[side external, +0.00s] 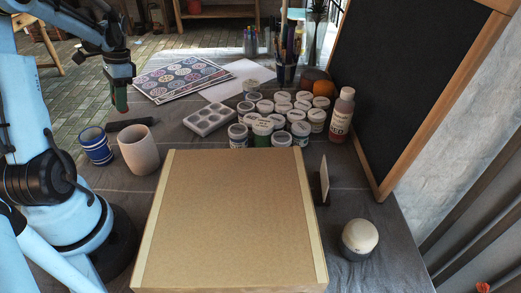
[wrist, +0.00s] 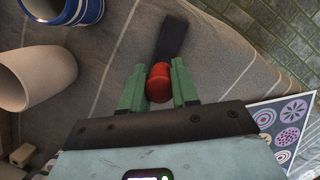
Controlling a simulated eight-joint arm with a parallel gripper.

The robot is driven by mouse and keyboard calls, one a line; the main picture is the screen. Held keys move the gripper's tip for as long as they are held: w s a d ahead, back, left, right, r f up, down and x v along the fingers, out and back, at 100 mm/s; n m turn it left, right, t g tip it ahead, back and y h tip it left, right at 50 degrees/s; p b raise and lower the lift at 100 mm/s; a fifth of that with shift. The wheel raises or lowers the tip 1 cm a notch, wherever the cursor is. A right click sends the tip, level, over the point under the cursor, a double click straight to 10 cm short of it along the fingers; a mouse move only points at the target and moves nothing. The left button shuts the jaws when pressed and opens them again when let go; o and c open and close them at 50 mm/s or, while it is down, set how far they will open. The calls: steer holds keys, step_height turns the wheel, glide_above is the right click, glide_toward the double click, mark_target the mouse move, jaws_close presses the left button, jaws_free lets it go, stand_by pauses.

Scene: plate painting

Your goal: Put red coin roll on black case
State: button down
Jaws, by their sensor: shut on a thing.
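My gripper (side external: 121,100) hangs low over the far left of the table, its green fingers shut on the red coin roll. In the wrist view, the red coin roll (wrist: 159,82) sits between the two fingertips (wrist: 158,92). The black case (side external: 125,125) is a flat, dark, long piece lying on the grey cloth just below my gripper. In the wrist view the black case (wrist: 173,37) shows just beyond the roll, and the roll overlaps its near end. I cannot tell whether the roll touches it.
A blue-striped cup (side external: 96,146) and a pale cup (side external: 138,150) stand close to the case. Patterned sheets (side external: 178,75), a paint palette (side external: 209,119) and several paint jars (side external: 283,108) lie to the right. A large cardboard box (side external: 232,215) fills the front.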

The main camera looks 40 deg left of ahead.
steer(key=shift+f, duration=1.8)
steer(key=shift+f, duration=0.15)
steer(key=c, duration=0.8)
jaws_free()
steer(key=shift+c, duration=0.2)
steer(key=v, duration=1.1)
steer(key=w+d+r+t+y, duration=0.1)
steer(key=w+d+t, duration=0.15)
steer(key=d, duration=0.45)
steer(key=w+d+r+t+y, duration=0.1)
steer(key=w+d+r+t, duration=0.15)
steer(key=d, duration=0.55)
steer(key=d+f+t+h, duration=0.1)
steer(key=d+t, duration=0.1)
steer(key=d, duration=0.6)
steer(key=s+d+f+t+h, duration=0.1)
steer(key=d+f+t, duration=0.1)
steer(key=d, duration=0.6)
steer(key=shift+d+n+t, duration=0.4)
steer(key=shift+t, duration=0.2)
